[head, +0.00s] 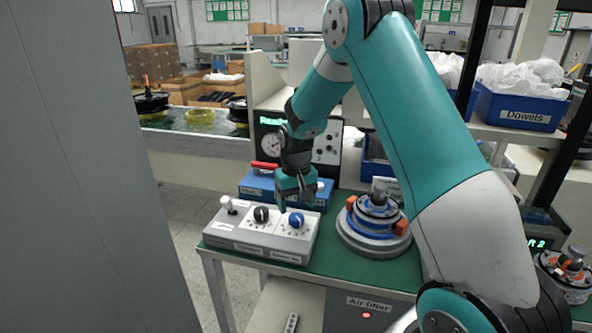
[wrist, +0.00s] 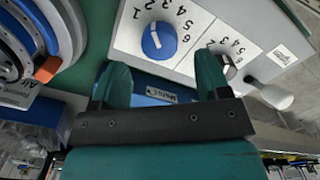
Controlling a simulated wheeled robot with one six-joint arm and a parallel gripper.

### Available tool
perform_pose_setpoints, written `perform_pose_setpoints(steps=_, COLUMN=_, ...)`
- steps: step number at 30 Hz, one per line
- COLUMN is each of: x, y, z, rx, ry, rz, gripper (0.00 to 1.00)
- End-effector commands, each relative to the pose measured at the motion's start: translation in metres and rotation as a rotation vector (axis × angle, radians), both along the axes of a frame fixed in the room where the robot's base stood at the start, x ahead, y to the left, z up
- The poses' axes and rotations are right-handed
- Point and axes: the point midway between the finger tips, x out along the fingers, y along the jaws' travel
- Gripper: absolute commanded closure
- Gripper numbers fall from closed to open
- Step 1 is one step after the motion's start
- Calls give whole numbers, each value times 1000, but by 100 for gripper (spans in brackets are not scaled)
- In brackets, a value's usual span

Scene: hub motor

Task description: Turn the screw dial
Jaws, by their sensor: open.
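A grey control box (head: 262,232) on the green table carries two dials with number scales. The right one is a blue dial (head: 296,219); the left one is a black dial (head: 261,214). I cannot read which label names the screw dial. My gripper (head: 298,198) is open and empty, pointing down just above the blue dial. In the wrist view the blue dial (wrist: 159,40) shows beyond the gap between the fingertips (wrist: 162,66), apart from both. The black dial (wrist: 226,68) is partly hidden by the right finger there.
A white-knobbed lever (head: 228,204) stands at the box's left end. A blue box (head: 258,188) with a red handle is behind. A round motor fixture (head: 374,225) with orange blocks stands close on the right. A gauge panel (head: 272,145) stands at the back.

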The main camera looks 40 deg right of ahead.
Motion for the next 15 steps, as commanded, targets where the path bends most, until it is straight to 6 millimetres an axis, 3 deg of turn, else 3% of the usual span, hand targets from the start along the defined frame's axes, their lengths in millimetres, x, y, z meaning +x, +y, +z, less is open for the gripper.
perform_pose_setpoints(steps=9, x=1, y=0, z=82, rx=-1, ry=-7, rz=0, gripper=31)
perform_pose_setpoints(steps=15, x=1, y=0, z=116, rx=-1, ry=-4, rz=1, gripper=31)
